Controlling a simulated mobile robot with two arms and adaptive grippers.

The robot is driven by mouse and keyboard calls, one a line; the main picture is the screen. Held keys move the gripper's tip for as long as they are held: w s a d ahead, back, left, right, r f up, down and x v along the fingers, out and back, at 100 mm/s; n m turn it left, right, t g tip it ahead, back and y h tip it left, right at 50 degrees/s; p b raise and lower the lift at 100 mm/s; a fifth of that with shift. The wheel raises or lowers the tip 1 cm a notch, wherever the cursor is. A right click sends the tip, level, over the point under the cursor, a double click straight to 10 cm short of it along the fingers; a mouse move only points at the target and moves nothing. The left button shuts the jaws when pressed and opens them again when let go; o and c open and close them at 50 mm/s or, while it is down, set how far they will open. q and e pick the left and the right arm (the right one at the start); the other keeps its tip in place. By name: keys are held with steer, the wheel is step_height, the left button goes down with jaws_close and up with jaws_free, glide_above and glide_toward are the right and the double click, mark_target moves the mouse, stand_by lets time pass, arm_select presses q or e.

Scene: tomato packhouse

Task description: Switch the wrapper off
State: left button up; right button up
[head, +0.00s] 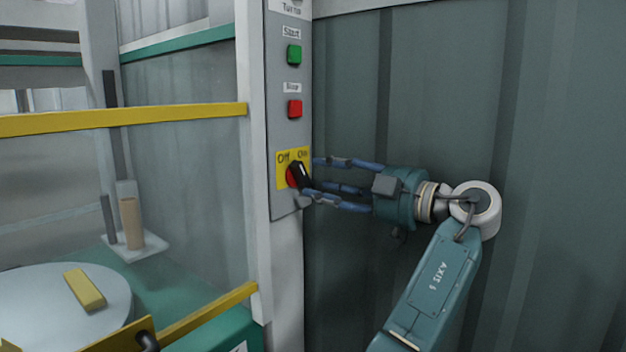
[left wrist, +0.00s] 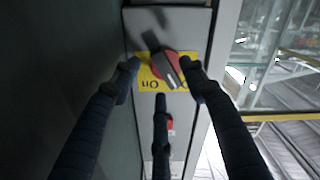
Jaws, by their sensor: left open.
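The wrapper's rotary switch (head: 297,175) has a red base and a black handle on a yellow plate (head: 281,171) marked Off at left and On at right. In the left wrist view, upside down, the switch (left wrist: 168,68) lies between the spread fingertips of the left gripper (left wrist: 159,75). Contact cannot be told. My right gripper is out of view.
Above the switch on the grey control post (head: 290,133) are a red stop button (head: 294,108) and a green start button (head: 294,54). Yellow rails (head: 125,119) and a round turntable (head: 55,300) are at left. A dark ribbed wall (head: 450,100) stands behind my arm.

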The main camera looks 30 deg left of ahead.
arm_select(q)
steer(key=d, duration=0.8)
steer(key=shift+s, duration=0.3)
